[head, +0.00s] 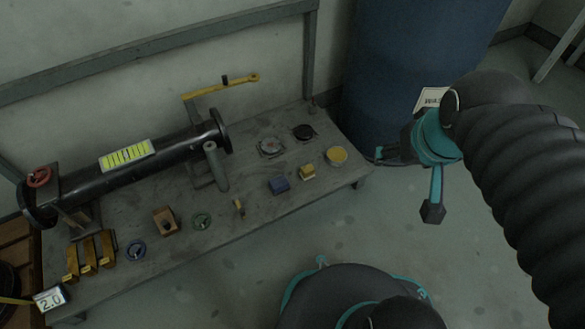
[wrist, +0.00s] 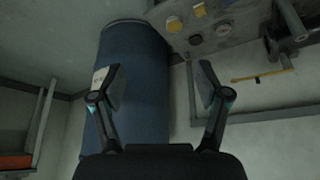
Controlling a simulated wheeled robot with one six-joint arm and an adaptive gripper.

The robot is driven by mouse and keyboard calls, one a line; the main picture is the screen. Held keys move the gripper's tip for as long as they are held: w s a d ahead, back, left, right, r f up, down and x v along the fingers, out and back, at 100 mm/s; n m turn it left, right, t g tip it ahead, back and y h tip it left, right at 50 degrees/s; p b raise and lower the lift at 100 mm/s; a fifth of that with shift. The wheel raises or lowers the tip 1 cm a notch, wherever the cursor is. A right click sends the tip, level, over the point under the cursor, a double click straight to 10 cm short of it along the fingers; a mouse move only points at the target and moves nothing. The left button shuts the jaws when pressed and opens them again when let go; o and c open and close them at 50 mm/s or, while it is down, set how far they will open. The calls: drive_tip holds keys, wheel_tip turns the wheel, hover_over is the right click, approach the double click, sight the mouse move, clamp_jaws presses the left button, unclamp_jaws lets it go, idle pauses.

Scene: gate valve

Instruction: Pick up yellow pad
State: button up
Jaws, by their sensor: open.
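Two yellow things lie near the right end of the grey bench, and I cannot tell for sure which is the pad. A flat round yellow disc (head: 336,155) is nearest the right edge; a smaller yellow block (head: 307,172) is just left of it. In the wrist view the disc (wrist: 173,24) and the block (wrist: 200,10) show at the top. My gripper (head: 408,183) is open and empty, right of the bench and apart from both. Its spread fingers also show in the wrist view (wrist: 160,82), with the blue drum behind them.
The bench (head: 235,225) also carries a blue block (head: 279,185), a black disc (head: 302,131), a round gauge (head: 270,146) and a long black pipe (head: 85,188). A large blue drum (head: 400,60) stands behind its right end.

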drive_tip(key=w+a+f+n+g+p, duration=0.1)
drive_tip(key=w+a, duration=0.1)
drive_tip(key=w, duration=0.4)
drive_tip(key=w+a+f+n+g+p, duration=0.1)
drive_tip(key=w+a+f, duration=0.1)
drive_tip(key=w, duration=0.4)
drive_tip(key=n+g+p, duration=0.3)
drive_tip(key=n, duration=0.1)
hover_over(308, 168)
wheel_tip(308, 168, down, 24)
drive_tip(key=f+b, duration=0.1)
drive_tip(key=f, duration=0.8)
drive_tip(key=shift+s+b, duration=0.2)
drive_tip(key=shift+b, duration=0.1)
drive_tip(key=shift+w+f+b, duration=0.15)
drive_tip(key=shift+f+b, duration=0.3)
drive_tip(key=shift+f, duration=2.45)
drive_tip(key=c, duration=1.3)
